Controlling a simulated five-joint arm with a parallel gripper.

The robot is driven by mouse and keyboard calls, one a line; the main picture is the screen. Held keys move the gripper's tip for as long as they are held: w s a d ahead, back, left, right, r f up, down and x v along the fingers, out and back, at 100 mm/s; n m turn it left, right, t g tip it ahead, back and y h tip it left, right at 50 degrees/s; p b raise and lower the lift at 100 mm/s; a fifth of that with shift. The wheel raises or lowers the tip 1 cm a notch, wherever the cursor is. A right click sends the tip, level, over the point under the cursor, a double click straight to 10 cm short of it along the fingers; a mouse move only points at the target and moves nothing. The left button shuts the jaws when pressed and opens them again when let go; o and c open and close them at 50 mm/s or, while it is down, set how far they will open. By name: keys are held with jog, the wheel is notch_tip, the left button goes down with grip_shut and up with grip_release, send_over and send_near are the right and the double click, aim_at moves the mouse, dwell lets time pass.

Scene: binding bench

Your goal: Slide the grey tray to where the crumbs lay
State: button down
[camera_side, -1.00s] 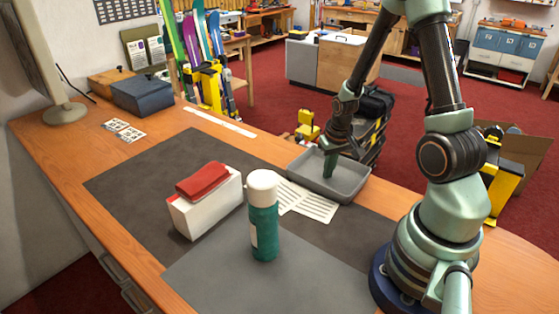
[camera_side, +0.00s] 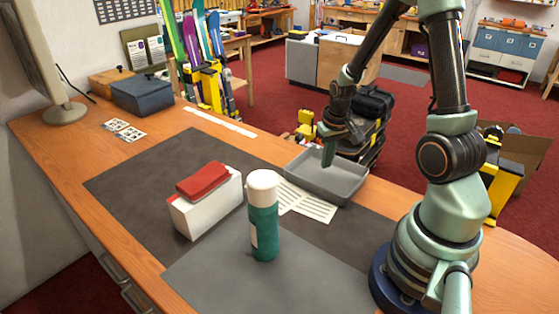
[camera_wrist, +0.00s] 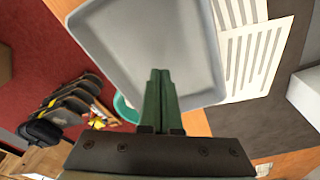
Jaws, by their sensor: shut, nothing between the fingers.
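The grey tray (camera_side: 345,184) lies near the bench's back edge, right of the printed sheets, and looks empty. It fills the upper middle of the wrist view (camera_wrist: 150,30). My gripper (camera_side: 328,165) points down with its fingers together and empty. Its tips appear over the tray's inside, near the back wall; I cannot tell whether they touch it. In the wrist view the green fingers (camera_wrist: 160,75) overlap one rim of the tray. I see no crumbs in either view.
Printed sheets (camera_side: 304,202) lie against the tray's left side. A teal bottle with a white cap (camera_side: 263,225) stands in front. A white box (camera_side: 206,207) with a red item (camera_side: 203,181) on top is further left. The dark mat (camera_side: 150,180) is clear at left.

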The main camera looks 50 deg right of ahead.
aim_at(325, 178)
jog(key=shift+r, duration=2)
jog(key=s+a+r+n+t, duration=0.1)
jog(key=a+r+n+t, duration=0.1)
jog(key=a+r, duration=0.6)
jog(key=s+a+r+n+t, duration=0.1)
jog(key=a+r+n, duration=0.3)
jog(key=a+r, duration=0.5)
jog(key=shift+s+a+t+y, duration=0.25)
jog(key=shift+a+t+y, duration=0.15)
jog(key=shift+a+t, duration=0.25)
